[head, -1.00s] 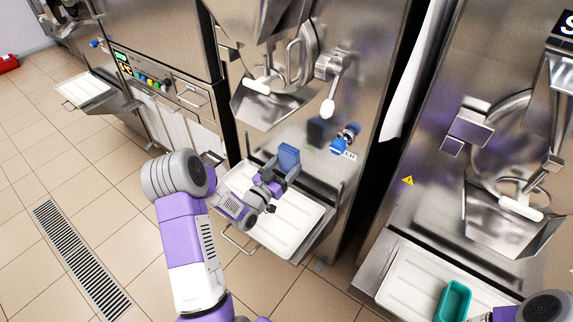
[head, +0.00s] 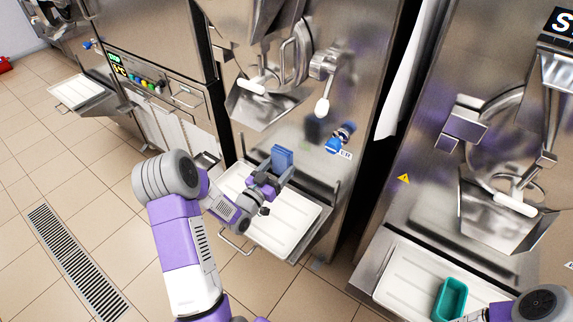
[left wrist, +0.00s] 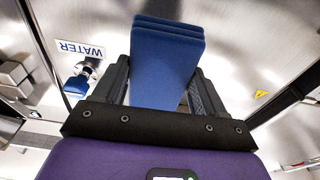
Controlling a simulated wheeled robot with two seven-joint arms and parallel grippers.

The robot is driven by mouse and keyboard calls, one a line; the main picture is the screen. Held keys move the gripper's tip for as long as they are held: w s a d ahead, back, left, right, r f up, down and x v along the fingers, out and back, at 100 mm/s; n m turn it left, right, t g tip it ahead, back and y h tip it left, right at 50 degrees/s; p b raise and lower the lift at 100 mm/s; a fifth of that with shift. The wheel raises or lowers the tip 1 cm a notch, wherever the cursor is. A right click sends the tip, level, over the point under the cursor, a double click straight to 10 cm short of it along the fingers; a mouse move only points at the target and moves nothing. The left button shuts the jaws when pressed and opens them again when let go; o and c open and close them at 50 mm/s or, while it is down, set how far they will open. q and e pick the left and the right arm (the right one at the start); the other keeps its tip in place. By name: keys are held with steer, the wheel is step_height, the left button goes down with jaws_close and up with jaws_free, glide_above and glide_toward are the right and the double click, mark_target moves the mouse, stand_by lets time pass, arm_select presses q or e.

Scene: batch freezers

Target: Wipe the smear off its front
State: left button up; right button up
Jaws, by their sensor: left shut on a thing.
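My left gripper (head: 264,183) is shut on a blue sponge-like block (head: 282,158), held upright above the drip tray of the middle freezer (head: 362,90). In the left wrist view the layered blue block (left wrist: 165,65) stands between both fingers (left wrist: 160,95), facing the steel front. I cannot tell whether it touches the front. A dark blurred patch (head: 315,130) shows on that front, above and right of the block; I cannot tell if it is the smear or a reflection. Part of my right arm shows at the lower right; its fingers are out of view.
A blue water valve (head: 334,146) sticks out right of the block, with its label (left wrist: 80,50) in the wrist view. A spout and white-tipped levers (head: 322,107) jut out above. The white drip tray (head: 285,232) lies below. A teal container (head: 450,300) sits on the right tray.

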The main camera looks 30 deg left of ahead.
mark_target(299, 141)
arm_select(q)
steer(key=w+r, duration=0.1)
steer(key=w, duration=0.5)
steer(key=shift+d+r, duration=0.2)
steer(key=shift+d, duration=0.05)
steer(key=shift+s, duration=0.1)
steer(key=shift+w, duration=1.05)
stand_by(0.3)
steer(key=shift+d, duration=0.1)
steer(key=shift+s+d, duration=0.15)
steer(key=shift+d, duration=0.85)
steer(key=shift+s+d, duration=0.1)
steer(key=shift+d, duration=0.85)
steer(key=shift+w, duration=0.15)
steer(key=shift+w+a+r, duration=0.1)
steer(key=shift+a+r, duration=0.05)
steer(key=shift+a, duration=0.9)
steer(key=shift+w+a+r, duration=0.1)
steer(key=shift+a, duration=0.95)
